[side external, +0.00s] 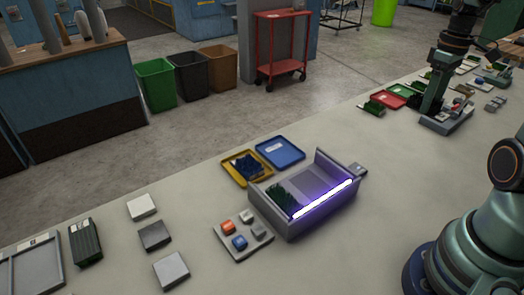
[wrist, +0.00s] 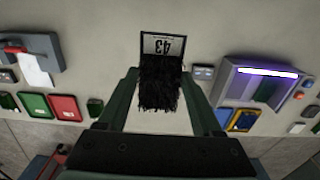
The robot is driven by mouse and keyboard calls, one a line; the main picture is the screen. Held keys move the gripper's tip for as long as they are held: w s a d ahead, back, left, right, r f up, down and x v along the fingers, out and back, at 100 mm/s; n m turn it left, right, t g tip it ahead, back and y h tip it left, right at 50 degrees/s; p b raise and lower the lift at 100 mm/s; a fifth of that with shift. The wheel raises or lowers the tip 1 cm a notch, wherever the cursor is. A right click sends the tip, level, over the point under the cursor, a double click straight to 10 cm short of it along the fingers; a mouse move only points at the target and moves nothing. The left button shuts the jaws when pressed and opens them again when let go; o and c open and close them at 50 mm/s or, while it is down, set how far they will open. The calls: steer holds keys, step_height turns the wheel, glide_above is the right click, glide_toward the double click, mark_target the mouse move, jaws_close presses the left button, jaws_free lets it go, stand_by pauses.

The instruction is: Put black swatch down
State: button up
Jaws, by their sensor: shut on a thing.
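The black swatch (wrist: 160,90) shows in the wrist view as a shaggy dark pile with a white label reading 43 at its far end. My gripper (wrist: 160,74) is shut on it, with a dark green finger on each side.
A grey box with a glowing purple lamp (side external: 262,208) holds a green swatch. Behind it are a yellow tray (side external: 229,165) with a dark blue swatch and an empty blue tray (side external: 292,158). Red (wrist: 65,108) and green trays lie left in the wrist view.

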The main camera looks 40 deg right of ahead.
steer(key=w+a+f, duration=0.1)
steer(key=w+a, duration=0.3)
steer(key=a, duration=0.8)
steer(key=w+a+f, duration=0.1)
steer(key=w+a, duration=0.3)
steer(key=a, duration=0.8)
steer(key=shift+a, duration=0.25)
steer(key=r+m, duration=0.2)
steer(key=m, duration=1.6)
glide_above(410, 166)
step_height(410, 166, down, 20)
steer(key=shift+r, duration=0.2)
steer(key=shift+f, duration=0.1)
